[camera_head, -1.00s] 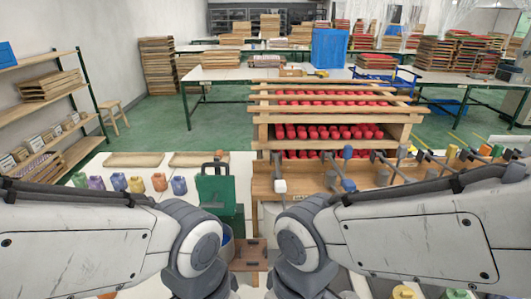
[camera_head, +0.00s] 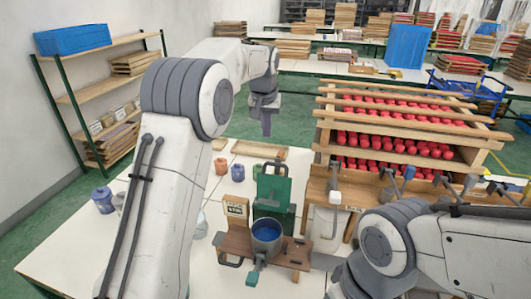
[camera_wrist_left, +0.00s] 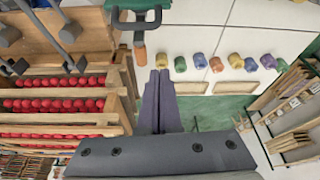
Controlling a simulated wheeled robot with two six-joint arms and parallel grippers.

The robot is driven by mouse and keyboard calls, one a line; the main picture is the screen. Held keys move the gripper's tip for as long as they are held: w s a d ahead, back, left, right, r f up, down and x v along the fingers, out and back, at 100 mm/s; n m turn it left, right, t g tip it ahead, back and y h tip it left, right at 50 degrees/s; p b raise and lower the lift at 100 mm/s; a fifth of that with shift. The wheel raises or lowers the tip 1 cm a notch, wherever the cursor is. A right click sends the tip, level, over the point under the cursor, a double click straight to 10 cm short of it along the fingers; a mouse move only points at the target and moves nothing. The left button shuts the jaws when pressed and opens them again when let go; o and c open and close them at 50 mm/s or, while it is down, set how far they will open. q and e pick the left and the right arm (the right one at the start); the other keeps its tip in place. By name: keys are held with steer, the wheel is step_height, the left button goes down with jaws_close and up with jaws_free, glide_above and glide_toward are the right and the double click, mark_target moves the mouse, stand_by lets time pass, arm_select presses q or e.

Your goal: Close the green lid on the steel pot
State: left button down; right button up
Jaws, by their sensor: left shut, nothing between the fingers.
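The steel pot (camera_head: 267,246) sits in a wooden stand with blue contents showing, so its top is uncovered. The green lid (camera_head: 272,190) stands upright behind the pot, tilted open, with a dark handle at its top. My left gripper (camera_head: 265,129) is raised behind and above the lid, apart from it. In the left wrist view its fingers (camera_wrist_left: 160,74) are together and empty.
A wooden rack with red rollers (camera_head: 395,142) stands right of the pot, with a row of hanging tools in front. Coloured jars (camera_wrist_left: 228,62) stand on the white table. A wooden shelf unit (camera_head: 100,95) stands at the left. The table left of the pot is mostly clear.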

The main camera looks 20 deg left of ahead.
arm_select(q)
step_height(320, 180, down, 9)
steer(key=p, duration=0.5)
steer(key=shift+s+f+p, duration=0.15)
steer(key=shift+s+p, duration=0.1)
steer(key=shift+p, duration=0.15)
